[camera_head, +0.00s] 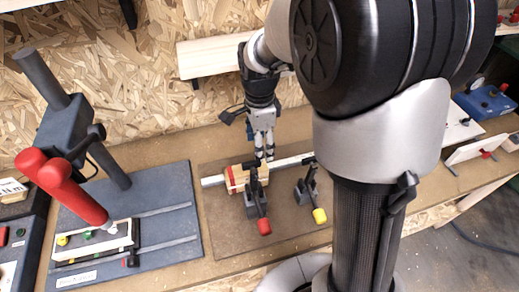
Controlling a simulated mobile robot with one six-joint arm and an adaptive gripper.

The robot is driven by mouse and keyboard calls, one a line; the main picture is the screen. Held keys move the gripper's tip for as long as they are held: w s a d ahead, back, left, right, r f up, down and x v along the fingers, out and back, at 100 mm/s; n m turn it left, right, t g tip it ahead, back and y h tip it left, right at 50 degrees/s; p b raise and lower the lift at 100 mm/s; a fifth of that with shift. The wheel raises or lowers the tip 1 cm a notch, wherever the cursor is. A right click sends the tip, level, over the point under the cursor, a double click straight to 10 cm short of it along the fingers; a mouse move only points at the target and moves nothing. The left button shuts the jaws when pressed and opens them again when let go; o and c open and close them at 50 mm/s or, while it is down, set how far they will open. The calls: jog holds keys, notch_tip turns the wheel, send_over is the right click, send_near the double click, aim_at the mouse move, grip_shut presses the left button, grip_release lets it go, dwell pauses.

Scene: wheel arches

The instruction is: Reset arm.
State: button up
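My arm comes down from the top right, and its large dark and silver links fill the right middle of the view. My gripper (264,152) points down over the brown board (217,225) at the centre of the bench. Its two fingers are close together, just behind a toggle clamp with a red tip (264,227). A light wooden block with red edges (234,179) sits on the board, left of the fingers. Whether the fingers touch anything or are fully shut is not clear.
A pale rail (213,181) crosses the board, with a yellow-tipped clamp (319,215) at right. A press with a red handle (62,185) stands left on a grey plate (178,200). A wooden shelf (212,56) juts from the wall behind. A blue box (486,100) stands at right.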

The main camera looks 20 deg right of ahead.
jog(key=shift+r, duration=0.5)
